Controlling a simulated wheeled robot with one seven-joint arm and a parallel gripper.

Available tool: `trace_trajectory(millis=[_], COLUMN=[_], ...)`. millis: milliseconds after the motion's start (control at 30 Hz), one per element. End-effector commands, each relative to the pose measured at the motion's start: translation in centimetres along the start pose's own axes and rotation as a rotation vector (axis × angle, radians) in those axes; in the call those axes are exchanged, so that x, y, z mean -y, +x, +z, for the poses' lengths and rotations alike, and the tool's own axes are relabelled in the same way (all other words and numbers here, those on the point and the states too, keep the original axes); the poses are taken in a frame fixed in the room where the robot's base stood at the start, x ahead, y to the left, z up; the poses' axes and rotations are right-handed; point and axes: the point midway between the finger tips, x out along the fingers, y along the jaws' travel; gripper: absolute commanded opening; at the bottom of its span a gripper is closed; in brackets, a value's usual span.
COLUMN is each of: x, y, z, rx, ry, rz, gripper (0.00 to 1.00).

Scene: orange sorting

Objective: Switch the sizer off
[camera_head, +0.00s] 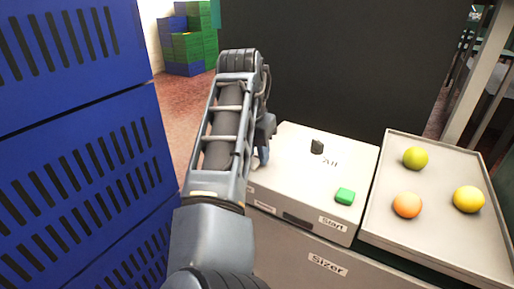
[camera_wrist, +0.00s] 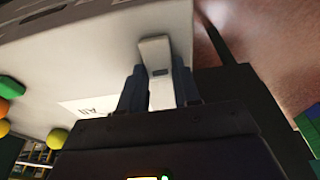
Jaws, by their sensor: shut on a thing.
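The sizer (camera_head: 310,165) is a pale box-shaped panel on a grey cabinet labelled "Sizer". On its top are a dark knob (camera_head: 317,146) beside a label that seems to read "All", and a green button (camera_head: 345,196) above a "Start" label. My gripper (camera_head: 262,155) is at the left end of the panel top, partly hidden by my arm. In the wrist view, my gripper (camera_wrist: 158,88) is shut on a pale switch lever (camera_wrist: 156,58), with a dark finger on each side. The lever is hidden in the head view, and its on or off position cannot be told.
A grey tray (camera_head: 372,215) right of the sizer holds a yellow-green fruit (camera_head: 415,158), an orange (camera_head: 407,205) and a yellow fruit (camera_head: 468,199). Blue slotted crates (camera_head: 75,95) stand close on the left. A dark panel (camera_head: 340,70) rises behind the sizer.

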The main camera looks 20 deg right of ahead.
Motion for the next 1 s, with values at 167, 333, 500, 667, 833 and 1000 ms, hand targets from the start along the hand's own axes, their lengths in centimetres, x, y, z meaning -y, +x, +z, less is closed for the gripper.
trace_trajectory(millis=[167,333,500,667,833,1000], x=[-0.07,-0.03,-0.03,-0.02,-0.01,0.01], y=[-0.04,-0.05,-0.05,-0.05,-0.05,-0.2], z=[0.09,0.1,0.1,0.11,0.12,0.13], rx=[-0.048,-0.051,-0.051,-0.05,-0.049,-0.049], ry=[0.001,0.001,0.001,0.0,0.0,0.0], rz=[0.0,-0.001,0.0,0.0,-0.001,-0.001], gripper=[0.01,0.01,0.35,0.5,0.57,0.57])
